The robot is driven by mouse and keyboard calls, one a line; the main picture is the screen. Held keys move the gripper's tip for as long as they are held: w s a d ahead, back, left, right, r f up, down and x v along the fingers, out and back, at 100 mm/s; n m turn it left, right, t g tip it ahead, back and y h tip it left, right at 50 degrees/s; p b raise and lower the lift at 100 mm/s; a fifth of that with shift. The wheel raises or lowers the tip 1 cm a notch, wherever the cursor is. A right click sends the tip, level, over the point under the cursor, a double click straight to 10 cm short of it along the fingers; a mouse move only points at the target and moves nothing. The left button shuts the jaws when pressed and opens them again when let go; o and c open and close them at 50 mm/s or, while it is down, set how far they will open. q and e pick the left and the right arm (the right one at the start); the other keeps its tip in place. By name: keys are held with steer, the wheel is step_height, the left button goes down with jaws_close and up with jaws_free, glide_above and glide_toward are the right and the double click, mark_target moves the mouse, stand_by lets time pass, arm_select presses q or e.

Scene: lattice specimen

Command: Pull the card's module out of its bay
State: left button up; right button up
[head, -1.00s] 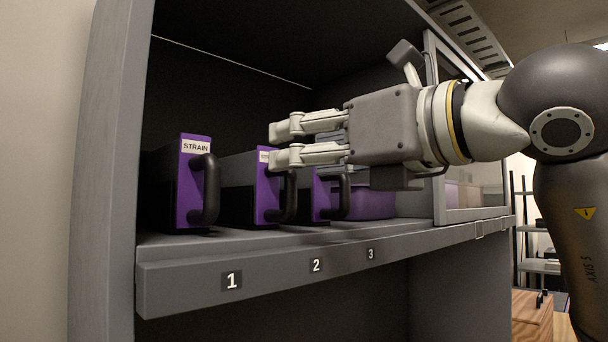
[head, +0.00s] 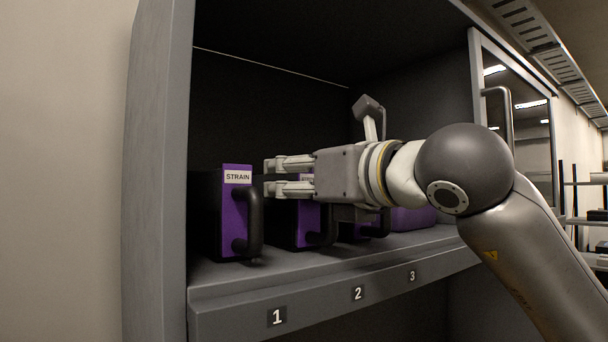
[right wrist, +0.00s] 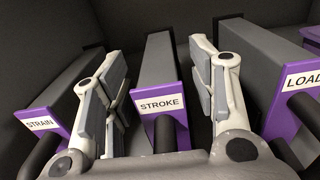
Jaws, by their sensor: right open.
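Three purple-fronted modules with black handles stand in a row on the shelf. The STRAIN module (head: 236,210) is at bay 1, and its front also shows in the right wrist view (right wrist: 60,110). The STROKE module (head: 307,222) is at bay 2, its label hidden by my gripper in the head view but readable in the right wrist view (right wrist: 158,104). The LOAD module (right wrist: 290,108) is to its right. My right gripper (head: 268,178) is open and empty; in the right wrist view its fingers appear on either side of the STROKE module. No card is seen. My left gripper is out of view.
The shelf edge (head: 340,303) carries bay numbers 1, 2 and 3. The cabinet's left wall (head: 155,170) stands close to STRAIN. A framed glass door with a handle (head: 497,110) is at the right.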

jaws_close()
steer(key=c, duration=0.8)
jaws_free()
steer(key=shift+c, duration=1.2)
